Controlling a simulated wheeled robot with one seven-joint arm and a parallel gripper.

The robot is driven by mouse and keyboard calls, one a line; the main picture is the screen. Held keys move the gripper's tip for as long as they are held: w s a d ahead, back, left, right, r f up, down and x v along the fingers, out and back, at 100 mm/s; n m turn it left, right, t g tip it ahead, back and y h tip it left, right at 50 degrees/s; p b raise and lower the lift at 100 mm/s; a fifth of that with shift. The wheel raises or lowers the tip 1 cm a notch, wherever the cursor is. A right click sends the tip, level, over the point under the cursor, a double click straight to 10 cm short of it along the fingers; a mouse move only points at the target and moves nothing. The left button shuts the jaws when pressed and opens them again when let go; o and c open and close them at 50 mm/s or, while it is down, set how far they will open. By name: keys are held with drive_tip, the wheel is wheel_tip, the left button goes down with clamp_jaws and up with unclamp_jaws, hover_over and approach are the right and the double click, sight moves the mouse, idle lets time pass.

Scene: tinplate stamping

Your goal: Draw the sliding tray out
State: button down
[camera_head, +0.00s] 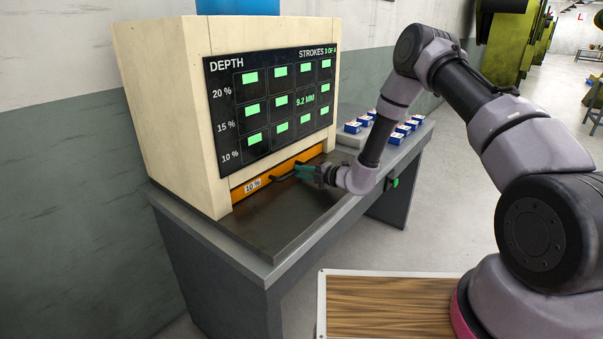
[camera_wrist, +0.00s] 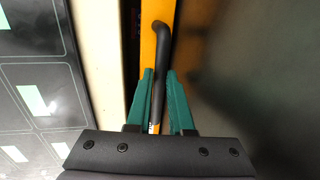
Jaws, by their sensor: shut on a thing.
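The sliding tray shows as an orange front panel (camera_head: 252,187) with a "10 %" label, low in the cream machine housing (camera_head: 165,100). It sits flush or nearly flush under the display; how far out it stands is hard to tell. A black bar handle (camera_head: 285,177) is fixed to the panel. My gripper (camera_head: 305,171) is at the handle. In the wrist view, the green fingers (camera_wrist: 160,100) stand on both sides of the black handle (camera_wrist: 161,60) and are shut on it. The orange panel (camera_wrist: 148,50) lies just behind the handle.
A dark display (camera_head: 270,95) reads "DEPTH" and "STROKES", with several green marks. The grey bench top (camera_head: 290,225) in front of the panel is clear. Several small blue-and-white boxes (camera_head: 352,127) stand on the bench to the right. A wood-topped surface (camera_head: 390,305) is nearer me.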

sight(333, 192)
idle(0.8)
drive_tip(key=v, duration=0.4)
drive_tip(key=f+v, duration=0.1)
drive_tip(key=v, duration=0.3)
drive_tip(key=f+v, duration=0.1)
drive_tip(key=v, duration=0.3)
drive_tip(key=shift+s+d+f, duration=0.25)
drive_tip(key=shift+s+d, duration=0.1)
drive_tip(key=shift+d, duration=0.2)
drive_tip(key=c, duration=1.1)
unclamp_jaws()
drive_tip(key=v, duration=1)
drive_tip(key=shift+s+d+r, duration=0.1)
drive_tip(key=shift+s+d, duration=0.1)
drive_tip(key=shift+d, duration=0.1)
